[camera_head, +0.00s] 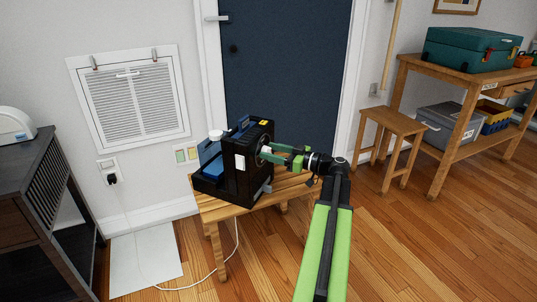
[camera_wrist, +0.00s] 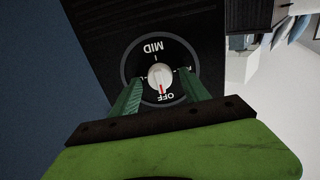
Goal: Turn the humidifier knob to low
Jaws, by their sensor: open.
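The humidifier (camera_head: 237,182) is a black box with blue parts, standing on a small wooden bench. Its white knob (camera_wrist: 159,78) sits on a round black dial in the wrist view. The red pointer mark on the knob points down at the OFF label, which shows upside down. The MID label is on the opposite side of the dial. The side labels are partly hidden by my fingers. My gripper (camera_head: 268,152) is at the dial face, and in the wrist view its open green fingers (camera_wrist: 160,86) lie on either side of the knob. I cannot tell whether they touch it.
The wooden bench (camera_head: 222,213) stands before a dark blue door (camera_head: 285,60). A white cord (camera_head: 236,250) runs along the floor to a wall outlet (camera_head: 112,173). A dark cabinet (camera_head: 30,180) is at left. A stool (camera_head: 400,125) and a workbench (camera_head: 465,75) are at right.

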